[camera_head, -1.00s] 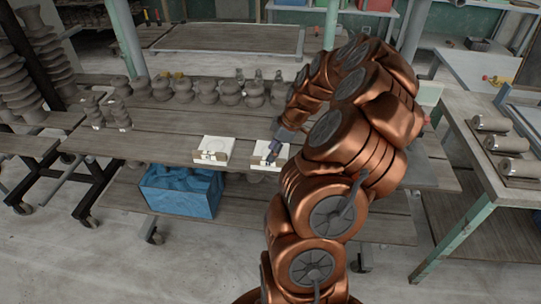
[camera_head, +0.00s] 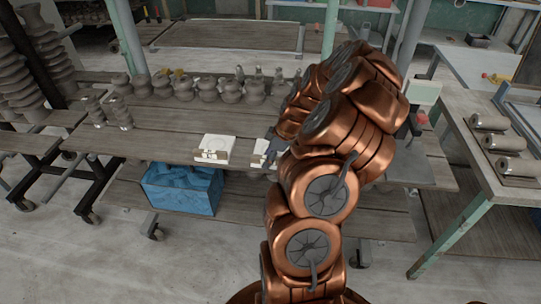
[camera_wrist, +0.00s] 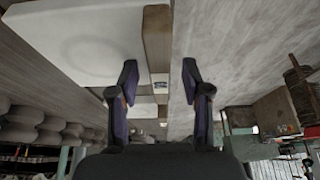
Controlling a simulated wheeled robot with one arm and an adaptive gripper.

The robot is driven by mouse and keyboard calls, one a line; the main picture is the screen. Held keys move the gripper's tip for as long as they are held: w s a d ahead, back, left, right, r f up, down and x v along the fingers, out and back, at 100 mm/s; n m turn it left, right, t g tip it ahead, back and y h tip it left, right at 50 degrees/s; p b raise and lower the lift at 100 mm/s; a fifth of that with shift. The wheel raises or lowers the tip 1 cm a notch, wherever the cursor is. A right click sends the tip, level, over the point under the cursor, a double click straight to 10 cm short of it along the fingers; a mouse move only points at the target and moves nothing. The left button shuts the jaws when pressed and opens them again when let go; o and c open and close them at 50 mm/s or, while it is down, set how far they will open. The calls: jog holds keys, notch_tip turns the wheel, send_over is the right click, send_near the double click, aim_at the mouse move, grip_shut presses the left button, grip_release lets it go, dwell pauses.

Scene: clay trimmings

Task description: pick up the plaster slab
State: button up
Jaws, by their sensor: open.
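Two white plaster slabs lie near the front edge of the wooden shelf in the head view. The left slab (camera_head: 216,147) shows whole; the right slab (camera_head: 260,151) is partly hidden by my arm. In the wrist view, a large white slab (camera_wrist: 80,42) with a round mark fills the upper left, with a brown strip (camera_wrist: 157,40) along its right edge. My gripper (camera_wrist: 159,78) is open, its dark fingers on either side of the strip's line. I cannot tell whether the fingertips reach past the slab's edge. In the head view, the gripper is mostly hidden behind my arm.
Several grey clay pots (camera_head: 207,90) stand in a row at the shelf's back. A blue bin (camera_head: 182,189) sits on the lower shelf. A bench (camera_head: 470,165) with several grey cylinders stands at the right.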

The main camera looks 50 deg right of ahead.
jog(key=shift+c, duration=0.3)
jog(key=shift+f, duration=0.1)
grip_shut()
